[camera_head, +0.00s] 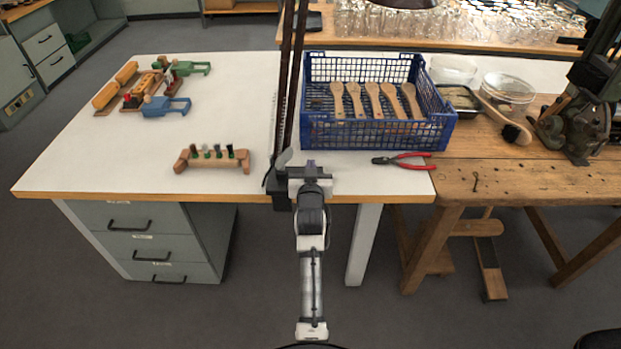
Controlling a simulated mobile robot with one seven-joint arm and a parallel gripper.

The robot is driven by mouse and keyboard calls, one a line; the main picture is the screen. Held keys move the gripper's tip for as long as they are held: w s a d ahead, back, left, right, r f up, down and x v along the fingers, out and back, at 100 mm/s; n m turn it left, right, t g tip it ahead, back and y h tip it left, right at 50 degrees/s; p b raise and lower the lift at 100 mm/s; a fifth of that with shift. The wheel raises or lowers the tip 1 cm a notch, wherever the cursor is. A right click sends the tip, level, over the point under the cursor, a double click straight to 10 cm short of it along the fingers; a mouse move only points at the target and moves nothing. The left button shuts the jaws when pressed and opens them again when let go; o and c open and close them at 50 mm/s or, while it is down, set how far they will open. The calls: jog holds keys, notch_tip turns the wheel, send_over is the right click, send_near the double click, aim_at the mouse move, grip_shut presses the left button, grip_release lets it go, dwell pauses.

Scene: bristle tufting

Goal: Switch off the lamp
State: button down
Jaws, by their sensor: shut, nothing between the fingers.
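A dark upright with two parallel bars (291,85) rises from the table's front edge near the middle and runs out of the top of the picture; it looks like a lamp's arm. A dark rounded shade (405,3) is cut off by the top edge and may be the lamp's head. I cannot make out a switch, or tell whether the lamp is lit. My gripper (311,166) is shut and empty, over the table's front edge. It is just right of the upright's foot; whether they touch is unclear. My arm reaches up from below.
A blue crate (330,133) with several wooden brushes stands behind my gripper. Red-handled pliers (405,160) lie to the right. The white tabletop (100,160) is clear at front left.

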jog(key=s+r+b, duration=0.1)
jog(key=s+r, duration=0.1)
jog(key=s, duration=0.4)
jog(key=shift+s+r+b, duration=0.15)
jog(key=shift+s+b, duration=0.2)
jog(key=shift+b, duration=0.05)
